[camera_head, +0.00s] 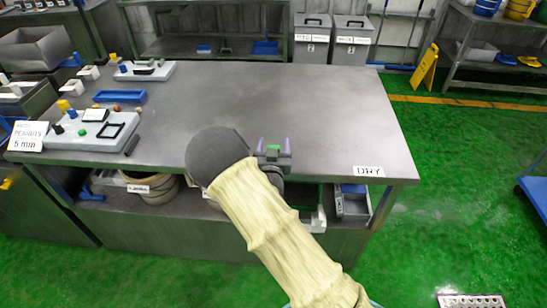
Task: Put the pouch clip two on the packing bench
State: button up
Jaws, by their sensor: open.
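I cannot make out a pouch clip for certain in the head view. A large grey metal bench (330,110) with a "DRY" label fills the middle; no sign names it as the packing bench. My gripper (274,147) is over this bench's front edge, right of centre, with its two purple-tipped fingers apart. A small greenish patch shows between the fingers; I cannot tell whether it is part of the gripper or a separate thing. My sleeved arm hides part of the bench front and the shelf below.
Grey trays with small parts (95,130), a blue tray (120,96) and a "PEANUTS 5 mm" sign (28,136) stand at the bench's left. Its middle and right are clear. A grey drawer-like bin (352,203) is under the right end. A yellow floor sign (425,70) stands behind right.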

jog(key=c, duration=1.1)
notch_tip(320, 180, up, 10)
jog(key=shift+r+b, duration=0.1)
jog(key=shift+b, duration=0.2)
dwell(0.5)
